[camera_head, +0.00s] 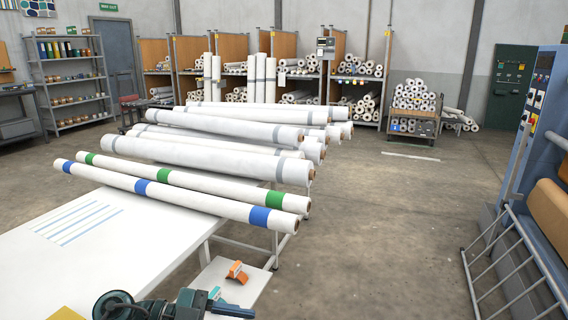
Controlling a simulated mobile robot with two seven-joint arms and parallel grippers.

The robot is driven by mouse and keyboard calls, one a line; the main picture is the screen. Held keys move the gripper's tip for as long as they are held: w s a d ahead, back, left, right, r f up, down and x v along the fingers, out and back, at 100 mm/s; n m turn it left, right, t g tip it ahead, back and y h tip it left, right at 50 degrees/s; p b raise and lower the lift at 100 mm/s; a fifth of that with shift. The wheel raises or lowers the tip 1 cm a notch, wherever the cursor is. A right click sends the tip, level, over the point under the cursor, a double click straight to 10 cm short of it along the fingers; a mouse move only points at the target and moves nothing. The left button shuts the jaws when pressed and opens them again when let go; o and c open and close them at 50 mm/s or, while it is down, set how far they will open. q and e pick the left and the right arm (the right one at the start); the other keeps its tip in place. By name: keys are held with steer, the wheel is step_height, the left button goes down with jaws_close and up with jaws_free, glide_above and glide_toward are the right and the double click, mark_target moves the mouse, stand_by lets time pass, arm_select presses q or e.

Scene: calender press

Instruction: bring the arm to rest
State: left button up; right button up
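A dark teal, rounded mechanical part (117,305) cuts into the bottom edge, in front of the white table (130,235). Grey and dark pieces run from it to the right.
Long rolls with blue bands (175,194) and green bands (195,181) lie across the table, with white rolls (205,158) behind. An orange tool (237,271) lies on a low white shelf (232,292). A blue machine (535,130) stands right. The floor between (390,230) is clear.

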arm_select(q)
step_height(320, 180, up, 6)
steer(key=n+t+p, duration=0.4)
steer(key=n+t, duration=0.6)
steer(key=t, duration=0.4)
steer(key=s+a+f+n+g+y+p, duration=0.2)
steer(key=s+a+f+n+y, duration=0.1)
steer(key=s+f+y, duration=0.3)
steer(key=s+a+f+n+g+y+p, duration=0.2)
steer(key=s+f+n+y, duration=0.3)
steer(key=f, duration=0.5)
steer(key=shift+s+a+f+y+p, duration=0.2)
steer(key=shift+s+a+y+p, duration=0.2)
steer(key=shift+a+p, duration=0.3)
arm_select(e)
step_height(320, 180, up, 3)
steer(key=shift+f+n+g+h, duration=0.1)
steer(key=shift+n+g+h, duration=0.2)
steer(key=shift+g, duration=0.7)
